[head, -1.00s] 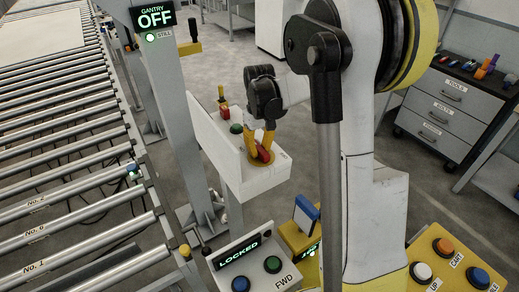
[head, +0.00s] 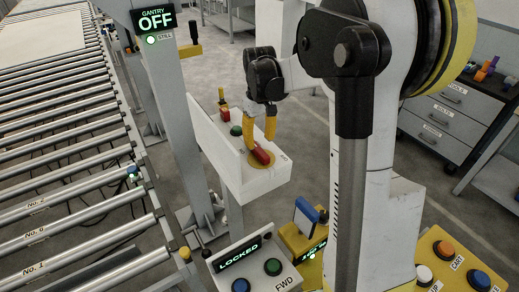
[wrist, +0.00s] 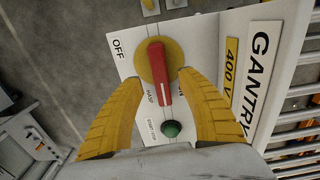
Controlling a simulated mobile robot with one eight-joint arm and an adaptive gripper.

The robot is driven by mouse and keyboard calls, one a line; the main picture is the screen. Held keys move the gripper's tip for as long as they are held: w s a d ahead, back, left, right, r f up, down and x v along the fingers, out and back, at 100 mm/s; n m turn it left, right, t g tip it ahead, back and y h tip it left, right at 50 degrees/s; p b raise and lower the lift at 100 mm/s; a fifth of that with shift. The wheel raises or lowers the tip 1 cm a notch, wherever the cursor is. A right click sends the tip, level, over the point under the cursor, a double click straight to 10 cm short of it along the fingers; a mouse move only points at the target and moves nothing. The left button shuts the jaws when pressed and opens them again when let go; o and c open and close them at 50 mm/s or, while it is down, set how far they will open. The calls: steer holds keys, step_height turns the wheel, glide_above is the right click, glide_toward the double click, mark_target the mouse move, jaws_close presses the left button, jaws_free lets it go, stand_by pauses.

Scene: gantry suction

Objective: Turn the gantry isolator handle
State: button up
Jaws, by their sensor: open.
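The gantry isolator handle (head: 262,155) is a red bar on a yellow round plate (head: 268,164) at the near end of a white box (head: 264,182). In the wrist view the handle (wrist: 160,78) runs almost straight up and down, its white line at the lower end, away from the OFF mark (wrist: 117,48). The gantry display (head: 155,19) reads OFF.
A green button (wrist: 172,129) lies just below the handle in the wrist view. A panel (head: 240,257) reading LOCKED stands in front of the box. The roller conveyor (head: 70,150) runs along the left. A drawer cabinet (head: 447,115) stands at the right.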

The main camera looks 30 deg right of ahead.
mark_target(259, 150)
step_height(259, 150, up, 7)
steer(key=shift+f, duration=0.1)
stand_by(0.4)
steer(key=s+a+f+t+b, duration=0.2)
steer(key=s+a+t, duration=0.1)
steer(key=s+a, duration=0.4)
steer(key=s+a+f+t+b, duration=0.2)
steer(key=s+a, duration=0.5)
steer(key=s, duration=0.4)
steer(key=shift+s+a+f+m+t+b, duration=0.35)
steer(key=shift+t+b, duration=0.2)
steer(key=shift+t, duration=0.45)
steer(key=shift+r, duration=0.1)
